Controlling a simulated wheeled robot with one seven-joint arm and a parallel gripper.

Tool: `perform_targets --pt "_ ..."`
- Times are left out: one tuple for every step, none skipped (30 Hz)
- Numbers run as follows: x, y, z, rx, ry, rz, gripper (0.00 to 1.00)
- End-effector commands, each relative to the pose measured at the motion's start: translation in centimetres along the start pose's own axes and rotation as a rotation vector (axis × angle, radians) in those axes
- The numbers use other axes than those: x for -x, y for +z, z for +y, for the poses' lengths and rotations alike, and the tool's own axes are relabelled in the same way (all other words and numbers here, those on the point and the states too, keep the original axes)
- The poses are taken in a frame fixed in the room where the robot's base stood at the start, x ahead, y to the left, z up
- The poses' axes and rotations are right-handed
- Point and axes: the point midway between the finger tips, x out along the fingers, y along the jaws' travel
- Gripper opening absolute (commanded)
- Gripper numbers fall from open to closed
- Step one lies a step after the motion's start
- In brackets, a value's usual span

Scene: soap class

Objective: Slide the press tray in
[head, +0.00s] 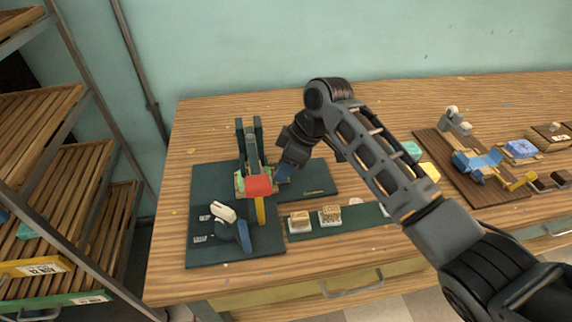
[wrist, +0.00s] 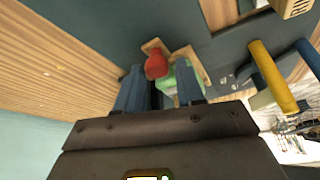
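The press (head: 250,150) stands on a dark green board, with two dark uprights. A wooden tray (head: 238,191) with a green block (head: 240,182) sits at its front, and a red part (head: 258,187) covers some of it. In the wrist view, the tray (wrist: 205,68) lies just beyond my fingers, with the green block (wrist: 182,78) and red knob (wrist: 156,65) near the gap between them. My gripper (head: 284,172) is right of the press, its blue fingers apart in the wrist view (wrist: 158,72). I cannot tell whether they touch the tray or the knob.
A yellow post (head: 260,211) and a blue lever (head: 244,236) stand in front of the press. A green strip with stamped blocks (head: 330,215) lies to the right. A brown board (head: 480,190) with tools is farther right. A wooden rack (head: 65,180) stands at the left.

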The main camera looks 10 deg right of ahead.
Motion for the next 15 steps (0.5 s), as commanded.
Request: perform_targets --pt "0.0 0.1 0.0 -0.001 0.000 -0.001 0.38" --pt "0.0 0.1 0.0 -0.001 0.000 -0.001 0.38" --pt "0.2 0.1 0.0 -0.001 0.000 0.000 0.38" --pt "0.4 0.0 0.1 -0.001 0.001 0.000 0.38" --pt "0.6 0.0 0.1 -0.001 0.001 0.001 0.38" --pt "1.0 0.1 0.1 -0.001 0.001 0.000 0.38" --pt "1.4 0.1 0.1 -0.001 0.001 0.000 0.38" --pt "1.9 0.0 0.1 0.000 0.002 0.002 0.38" --pt "2.5 0.1 0.1 -0.001 0.002 0.001 0.38" --pt "3.1 0.1 0.1 0.000 0.003 0.002 0.38" --pt "3.6 0.0 0.1 0.000 0.003 0.002 0.38" --pt "4.2 0.0 0.1 0.001 0.002 0.002 0.38" --pt "4.7 0.0 0.1 0.001 0.002 0.002 0.38" --pt "5.2 0.0 0.0 0.001 0.002 0.002 0.38" --pt "5.7 0.0 0.0 0.001 0.002 0.002 0.38"
